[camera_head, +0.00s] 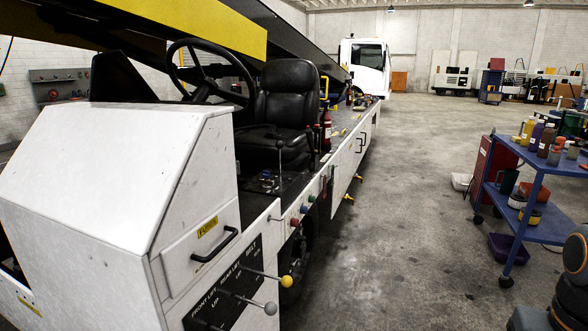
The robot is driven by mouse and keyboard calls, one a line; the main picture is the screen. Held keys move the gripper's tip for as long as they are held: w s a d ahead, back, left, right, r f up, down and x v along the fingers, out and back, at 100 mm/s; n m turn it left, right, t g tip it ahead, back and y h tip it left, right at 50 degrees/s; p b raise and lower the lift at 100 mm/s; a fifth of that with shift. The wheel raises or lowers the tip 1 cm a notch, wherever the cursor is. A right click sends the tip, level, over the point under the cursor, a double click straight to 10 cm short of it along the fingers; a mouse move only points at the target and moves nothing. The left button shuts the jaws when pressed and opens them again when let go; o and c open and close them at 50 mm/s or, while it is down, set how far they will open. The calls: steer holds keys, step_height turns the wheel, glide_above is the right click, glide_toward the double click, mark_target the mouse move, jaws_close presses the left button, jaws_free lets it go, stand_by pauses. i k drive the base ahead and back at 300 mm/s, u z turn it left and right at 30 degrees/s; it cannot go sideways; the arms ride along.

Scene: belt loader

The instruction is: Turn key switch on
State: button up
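The belt loader fills the left half of the head view, with a white front housing (120,170), a black steering wheel (212,72) and a black seat (288,100). I cannot make out a key switch. The dash side facing the seat is turned away or hidden behind the housing. A black lever panel (225,295) on the near side carries several levers, one with a yellow knob (287,281) and one with a grey knob (271,308). My gripper is not in view; only part of my arm shows at the lower right edge.
A blue cart (535,232) with bottles and cans stands at the right, with a red cabinet (494,172) behind it. Bare concrete floor (410,200) lies open between loader and cart. A white truck (366,68) stands at the back.

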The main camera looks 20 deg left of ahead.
mark_target(266, 184)
steer(key=u, duration=0.2)
steer(key=i, duration=0.8)
steer(key=u, duration=1.2)
steer(key=i, duration=0.7)
steer(key=u, duration=0.65)
steer(key=i, duration=0.45)
steer(key=z, duration=0.05)
